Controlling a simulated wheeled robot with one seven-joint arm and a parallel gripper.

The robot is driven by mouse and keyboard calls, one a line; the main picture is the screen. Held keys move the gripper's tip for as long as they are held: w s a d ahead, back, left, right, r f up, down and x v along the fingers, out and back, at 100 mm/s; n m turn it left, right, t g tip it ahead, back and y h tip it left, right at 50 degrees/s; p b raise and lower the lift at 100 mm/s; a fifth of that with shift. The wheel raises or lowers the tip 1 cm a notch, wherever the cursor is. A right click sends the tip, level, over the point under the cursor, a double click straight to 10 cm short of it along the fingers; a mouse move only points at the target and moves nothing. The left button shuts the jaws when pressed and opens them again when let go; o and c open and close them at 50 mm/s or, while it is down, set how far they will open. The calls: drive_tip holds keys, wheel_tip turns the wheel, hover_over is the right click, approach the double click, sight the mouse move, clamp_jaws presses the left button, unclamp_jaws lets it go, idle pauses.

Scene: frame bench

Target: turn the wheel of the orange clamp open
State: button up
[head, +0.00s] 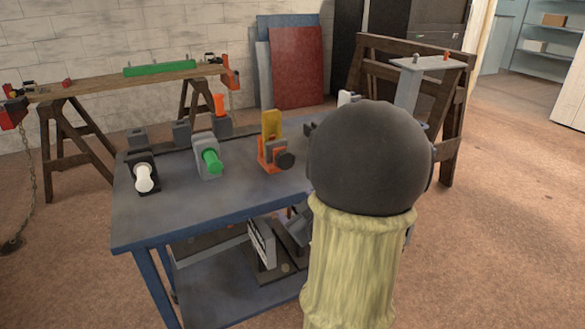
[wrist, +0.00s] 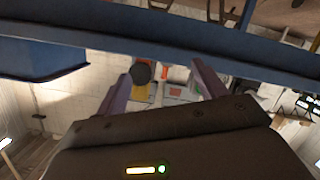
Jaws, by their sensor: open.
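The orange clamp (head: 270,150) stands on the blue bench, with a yellow upright part and a dark round wheel (head: 285,160) on its near right side. In the wrist view, the dark wheel (wrist: 142,72) shows beside orange and yellow parts, seen between my fingers in the picture. My gripper (wrist: 161,76) is open, with its two fingers spread and nothing held. It looks apart from the wheel, though the distance is hard to judge. In the head view my gripper is hidden behind my own arm.
The bench edge (wrist: 100,38) crosses the wrist view. A wooden trestle (head: 75,92) stands behind. Floor is clear at the right.

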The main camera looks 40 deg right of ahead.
drive_tip(key=w+a+f+g+y, duration=0.1)
drive_tip(key=w+a+f+g, duration=0.3)
drive_tip(key=a, duration=0.3)
drive_tip(key=s+a+f+g+y, duration=0.1)
drive_tip(key=s+a+f+g, duration=0.2)
drive_tip(key=a, duration=0.6)
drive_tip(key=s+a+f+m+g+y, duration=0.1)
drive_tip(key=s+a+f+g+y, duration=0.1)
drive_tip(key=s+a, duration=0.5)
drive_tip(key=a+f+g, duration=0.1)
drive_tip(key=a+g, duration=0.1)
drive_tip(key=a, duration=0.1)
drive_tip(key=shift+s+a+f+m+g, duration=0.2)
drive_tip(key=shift+a+m+g, duration=0.1)
drive_tip(key=shift+g, duration=0.1)
drive_tip(key=shift+d, duration=0.1)
drive_tip(key=shift+c, duration=0.4)
